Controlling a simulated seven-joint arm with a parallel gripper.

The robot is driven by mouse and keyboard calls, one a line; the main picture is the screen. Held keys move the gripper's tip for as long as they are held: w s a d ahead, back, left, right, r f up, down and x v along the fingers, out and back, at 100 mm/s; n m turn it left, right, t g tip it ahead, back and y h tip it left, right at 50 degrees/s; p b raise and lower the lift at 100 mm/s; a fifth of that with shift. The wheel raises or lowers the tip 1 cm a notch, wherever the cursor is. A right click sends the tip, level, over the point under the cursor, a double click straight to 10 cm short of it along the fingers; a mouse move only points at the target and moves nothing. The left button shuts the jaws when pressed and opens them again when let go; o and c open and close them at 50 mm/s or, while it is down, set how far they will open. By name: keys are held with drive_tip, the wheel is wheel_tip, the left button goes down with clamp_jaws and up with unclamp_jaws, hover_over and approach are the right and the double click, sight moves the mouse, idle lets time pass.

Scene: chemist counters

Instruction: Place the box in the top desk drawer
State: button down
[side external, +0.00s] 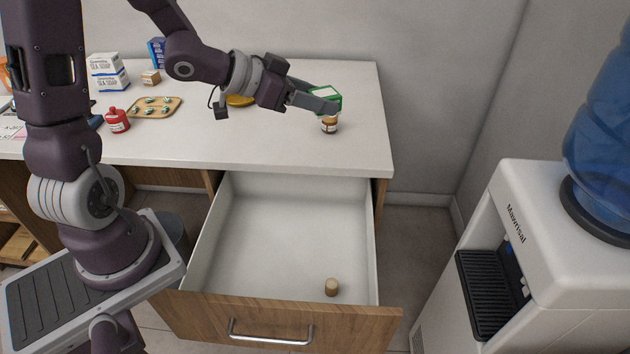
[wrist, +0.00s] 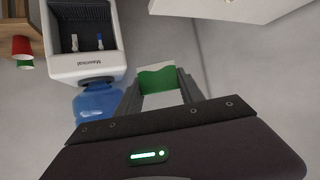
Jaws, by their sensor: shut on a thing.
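A green and white box (side external: 326,94) is in my gripper (side external: 318,101), held above the right part of the white desk top. In the wrist view the box (wrist: 158,78) sits between the two fingers of my gripper (wrist: 158,88). The open drawer (side external: 290,225) is pulled out below the desk top, with a white interior and a wooden front with a metal handle. A small brown cylinder (side external: 331,287) lies inside it near the front right. The box is above and behind the drawer, not over its interior.
A small brown jar (side external: 329,125) stands just below the box in the picture. A red bottle (side external: 117,121), a tray of small items (side external: 154,107) and white soap boxes (side external: 107,72) stand at the left. A water dispenser (side external: 550,210) stands right of the drawer. Most of the drawer floor is clear.

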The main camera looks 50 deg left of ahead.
drive_tip(key=w+a+f+n+y, duration=0.1)
drive_tip(key=w+a+n+y, duration=0.1)
drive_tip(key=w+a, duration=0.6)
drive_tip(key=w+a+n+y, duration=0.2)
drive_tip(key=w+a, duration=0.4)
drive_tip(key=w, duration=0.4)
drive_tip(key=w+a+f+n+y, duration=0.3)
drive_tip(key=w+a+f+y, duration=0.1)
drive_tip(key=w+a+f, duration=0.6)
drive_tip(key=w+a, duration=0.2)
drive_tip(key=w, duration=0.1)
drive_tip(key=shift+n, duration=0.4)
wheel_tip(320, 180, down, 10)
drive_tip(key=shift+r, duration=0.1)
drive_tip(key=c, duration=0.7)
unclamp_jaws()
drive_tip(key=shift+f, duration=0.2)
